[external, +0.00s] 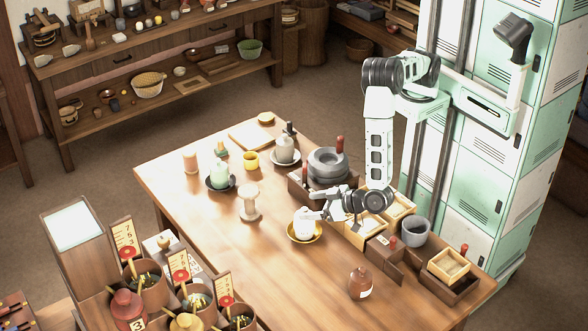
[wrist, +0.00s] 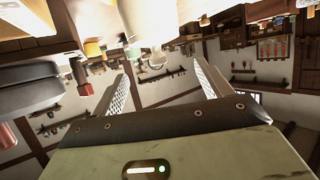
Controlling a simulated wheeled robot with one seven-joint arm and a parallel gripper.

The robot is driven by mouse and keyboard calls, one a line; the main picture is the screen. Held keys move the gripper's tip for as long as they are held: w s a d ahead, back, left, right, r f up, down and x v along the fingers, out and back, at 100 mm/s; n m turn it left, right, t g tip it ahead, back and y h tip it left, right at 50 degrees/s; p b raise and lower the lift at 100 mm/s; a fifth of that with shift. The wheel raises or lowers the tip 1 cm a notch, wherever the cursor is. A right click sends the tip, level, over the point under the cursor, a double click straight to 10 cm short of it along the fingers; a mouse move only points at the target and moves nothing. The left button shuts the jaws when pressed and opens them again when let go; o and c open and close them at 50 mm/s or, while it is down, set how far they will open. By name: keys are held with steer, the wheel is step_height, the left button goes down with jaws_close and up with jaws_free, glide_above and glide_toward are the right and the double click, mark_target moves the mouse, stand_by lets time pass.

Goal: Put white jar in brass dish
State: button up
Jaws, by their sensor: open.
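The white jar (external: 303,223) stands in the shallow brass dish (external: 317,237) near the middle of the table, with the dish rim showing around its lower part. My gripper (external: 309,203) is just above and beside the jar, its fingers pointing left and spread open. The fingers partly overlap the jar's top, so I cannot tell whether they touch it. In the wrist view the two fingers (wrist: 163,85) stand wide apart with nothing held between them. A bright white form, probably the jar (wrist: 147,22), shows at the top there.
A white spool-shaped piece (external: 249,202) stands left of the dish and a brown jar (external: 361,284) in front. A grey quern (external: 328,163) and wooden boxes (external: 366,231) crowd behind and right. The table's (external: 255,258) front left is clear.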

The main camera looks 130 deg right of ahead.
step_height(320, 180, up, 3)
steer(key=shift+a+r, duration=0.1)
steer(key=s+a+r+n+t+y, duration=0.1)
steer(key=a+r+n+t+y, duration=0.2)
steer(key=a+r+n+y, duration=0.7)
steer(key=s+a+r+n+g+y, duration=0.1)
steer(key=s+a+r+y, duration=0.15)
steer(key=s+a, duration=0.25)
steer(key=s+a+r+g+y, duration=0.1)
steer(key=s+a+g+y, duration=0.15)
steer(key=s+a, duration=0.3)
steer(key=s+d+r+n+g+y, duration=0.15)
steer(key=s+n+g, duration=0.3)
steer(key=s, duration=0.85)
steer(key=s+d+n+g+h, duration=0.2)
steer(key=s+d+n+h, duration=0.1)
steer(key=s+d, duration=0.9)
steer(key=shift+s+f+g+h, duration=0.3)
steer(key=shift+s+f+h, duration=0.15)
steer(key=shift+s+h, duration=0.4)
